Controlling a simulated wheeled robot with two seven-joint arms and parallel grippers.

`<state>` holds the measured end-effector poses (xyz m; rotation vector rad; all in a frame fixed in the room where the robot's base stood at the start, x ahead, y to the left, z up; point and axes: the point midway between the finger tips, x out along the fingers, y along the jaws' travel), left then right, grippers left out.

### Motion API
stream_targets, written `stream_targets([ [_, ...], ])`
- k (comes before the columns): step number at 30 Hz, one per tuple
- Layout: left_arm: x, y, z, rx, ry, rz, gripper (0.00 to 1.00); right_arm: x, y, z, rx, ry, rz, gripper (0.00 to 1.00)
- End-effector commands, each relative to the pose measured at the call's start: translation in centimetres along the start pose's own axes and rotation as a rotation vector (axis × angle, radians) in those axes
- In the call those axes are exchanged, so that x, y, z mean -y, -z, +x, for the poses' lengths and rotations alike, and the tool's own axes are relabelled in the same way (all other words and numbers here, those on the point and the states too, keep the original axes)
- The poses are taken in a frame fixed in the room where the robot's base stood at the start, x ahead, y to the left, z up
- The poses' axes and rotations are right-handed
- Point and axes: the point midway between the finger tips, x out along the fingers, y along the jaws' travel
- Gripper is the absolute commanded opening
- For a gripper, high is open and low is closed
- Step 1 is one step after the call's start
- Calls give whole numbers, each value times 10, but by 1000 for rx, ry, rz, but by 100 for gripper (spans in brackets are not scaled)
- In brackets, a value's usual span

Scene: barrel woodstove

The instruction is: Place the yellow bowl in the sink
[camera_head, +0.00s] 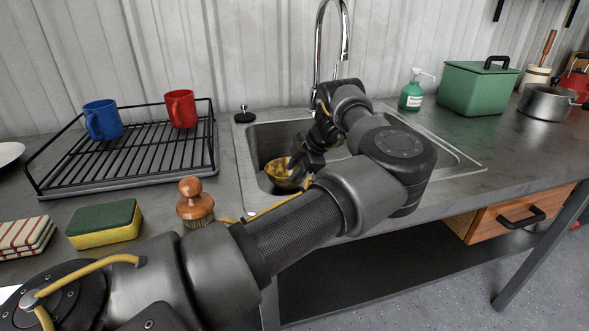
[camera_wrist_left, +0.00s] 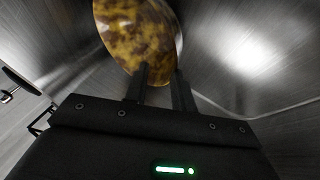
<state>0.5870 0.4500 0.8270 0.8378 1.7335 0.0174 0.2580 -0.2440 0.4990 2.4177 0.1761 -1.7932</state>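The yellow bowl (camera_head: 286,174), mottled yellow and brown, is inside the steel sink basin (camera_head: 266,142), near its left side. It also shows at the top of the left wrist view (camera_wrist_left: 135,38), seen at a slant. Whether it rests on the basin floor is hard to tell. My left gripper (camera_head: 298,172) reaches down into the sink at the bowl's right side. In the left wrist view my left gripper's fingers (camera_wrist_left: 160,72) stand apart with a visible gap, straddling the bowl's near edge. My left arm hides much of the sink. My right gripper is out of view.
A faucet (camera_head: 317,60) rises behind the sink. Left are a dish rack (camera_head: 130,160) with two mugs, a wooden brush (camera_head: 195,203) and a sponge (camera_head: 105,223). Right are a soap bottle (camera_head: 411,95), a green box (camera_head: 478,90) and a pot (camera_head: 546,103).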

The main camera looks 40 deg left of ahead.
Motion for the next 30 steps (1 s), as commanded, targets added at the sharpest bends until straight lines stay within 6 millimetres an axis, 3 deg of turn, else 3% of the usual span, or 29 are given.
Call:
stream_targets([
  [6, -7, 5, -12, 2, -2, -2, 25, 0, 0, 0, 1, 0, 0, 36],
  [13, -6, 4, -61, 1, -5, 2, 25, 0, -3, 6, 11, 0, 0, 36],
  [21, -4, 3, -106, 4, -1, 0, 25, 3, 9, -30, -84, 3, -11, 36],
  [24, -6, 4, -122, 3, 0, 0, 25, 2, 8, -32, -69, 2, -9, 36],
  [30, -6, 4, -131, 0, 0, 0, 25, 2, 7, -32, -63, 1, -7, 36],
])
